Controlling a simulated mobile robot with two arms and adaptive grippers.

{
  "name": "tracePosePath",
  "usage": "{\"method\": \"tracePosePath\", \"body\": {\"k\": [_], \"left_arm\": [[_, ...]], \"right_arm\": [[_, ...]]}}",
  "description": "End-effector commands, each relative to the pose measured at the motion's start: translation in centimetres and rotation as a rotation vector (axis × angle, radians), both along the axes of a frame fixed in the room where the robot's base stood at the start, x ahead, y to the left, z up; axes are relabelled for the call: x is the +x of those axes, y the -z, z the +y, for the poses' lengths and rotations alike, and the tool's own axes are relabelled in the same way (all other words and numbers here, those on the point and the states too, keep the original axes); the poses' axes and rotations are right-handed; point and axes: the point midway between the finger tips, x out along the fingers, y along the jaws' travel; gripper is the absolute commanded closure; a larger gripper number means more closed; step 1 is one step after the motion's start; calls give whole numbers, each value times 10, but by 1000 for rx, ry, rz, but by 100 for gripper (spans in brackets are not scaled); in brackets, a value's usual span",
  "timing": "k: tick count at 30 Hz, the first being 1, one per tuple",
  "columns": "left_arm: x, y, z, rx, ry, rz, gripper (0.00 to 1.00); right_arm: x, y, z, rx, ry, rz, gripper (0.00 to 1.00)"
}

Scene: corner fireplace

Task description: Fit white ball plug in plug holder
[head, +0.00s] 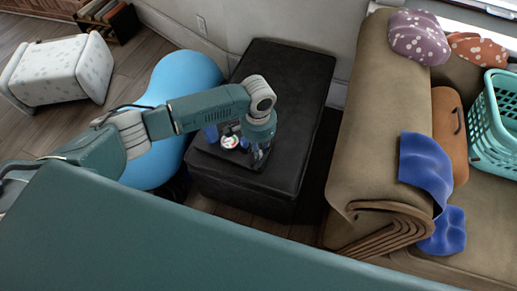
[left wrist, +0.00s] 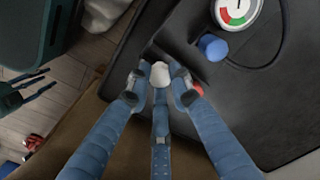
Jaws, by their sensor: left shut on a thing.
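My left gripper (head: 258,155) is over the front part of a black box-shaped seat (head: 290,75). In the left wrist view its three blue fingers (left wrist: 160,85) are closed around the white ball plug (left wrist: 161,74), whose rounded top shows between the fingertips. Below it is a dark flat device with a round gauge (left wrist: 237,10) and a blue knob (left wrist: 212,46). The gauge also shows in the head view (head: 230,142). A small red part (left wrist: 197,89) shows beside the right finger. I cannot make out the plug holder for certain.
A tan sofa (head: 385,100) stands to the right, with blue cloths (head: 425,165) and a turquoise basket (head: 495,120). A white patterned stool (head: 62,70) lies at the far left.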

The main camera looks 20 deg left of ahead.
Motion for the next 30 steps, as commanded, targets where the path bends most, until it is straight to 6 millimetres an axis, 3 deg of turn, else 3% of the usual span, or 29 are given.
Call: {"method": "tracePosePath", "body": {"k": [30], "left_arm": [[0,0,0,0,0,0,95]], "right_arm": [[-7,7,-2,-3,-4,5,60]]}}
